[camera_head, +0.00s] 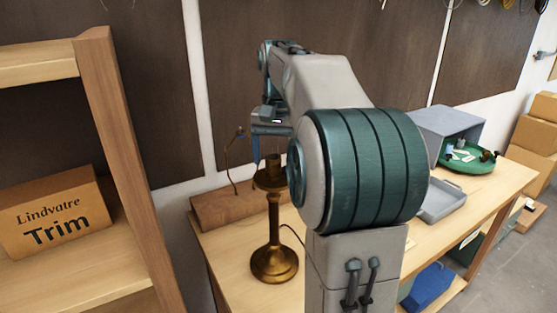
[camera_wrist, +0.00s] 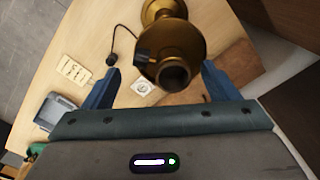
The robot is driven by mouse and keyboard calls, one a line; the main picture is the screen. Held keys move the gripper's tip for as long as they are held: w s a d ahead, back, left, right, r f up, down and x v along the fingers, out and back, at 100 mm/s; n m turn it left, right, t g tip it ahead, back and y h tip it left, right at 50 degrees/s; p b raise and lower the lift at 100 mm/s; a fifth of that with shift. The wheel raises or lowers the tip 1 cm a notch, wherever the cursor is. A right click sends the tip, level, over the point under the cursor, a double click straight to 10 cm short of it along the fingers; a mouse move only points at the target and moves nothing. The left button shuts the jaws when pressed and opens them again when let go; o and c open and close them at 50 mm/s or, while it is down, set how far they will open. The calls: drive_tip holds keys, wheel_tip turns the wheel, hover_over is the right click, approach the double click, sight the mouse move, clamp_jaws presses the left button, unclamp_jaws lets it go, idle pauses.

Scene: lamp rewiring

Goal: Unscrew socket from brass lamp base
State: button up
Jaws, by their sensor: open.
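The brass lamp base (camera_head: 274,232) stands upright on the workbench, with a round foot, a slim stem and a wider cup at the top. The socket (camera_head: 272,167) is a dark, short cylinder above the cup. In the wrist view the open end of the socket (camera_wrist: 174,76) faces me, with the brass cup (camera_wrist: 185,42) behind it and a small black knob at its side. My gripper (camera_wrist: 160,70) is open, with one blue finger on each side of the socket and visible gaps between. In the head view my gripper (camera_head: 270,148) points down above the lamp.
A wooden block (camera_head: 222,206) with an upright wire lies behind the lamp. A grey box (camera_head: 447,126), a green round tray (camera_head: 470,160) and a shallow grey tray (camera_head: 442,200) are to the right. A wooden shelf with a cardboard box (camera_head: 50,215) stands left. A black cord (camera_wrist: 112,58) lies beside the lamp.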

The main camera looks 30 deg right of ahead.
drive_tip(key=shift+f, duration=0.55)
drive_tip(key=c, duration=1.1)
drive_tip(key=shift+o, duration=0.6)
drive_tip(key=n+p, duration=0.1)
drive_tip(key=n, duration=0.2)
drive_tip(key=shift+w+r, duration=0.1)
drive_tip(key=shift+w, duration=0.05)
drive_tip(key=n, duration=0.1)
drive_tip(key=n+p, duration=0.1)
drive_tip(key=n, duration=0.3)
drive_tip(key=shift+w+d+p, duration=0.15)
drive_tip(key=shift+w+p, duration=0.1)
drive_tip(key=shift+p, duration=0.05)
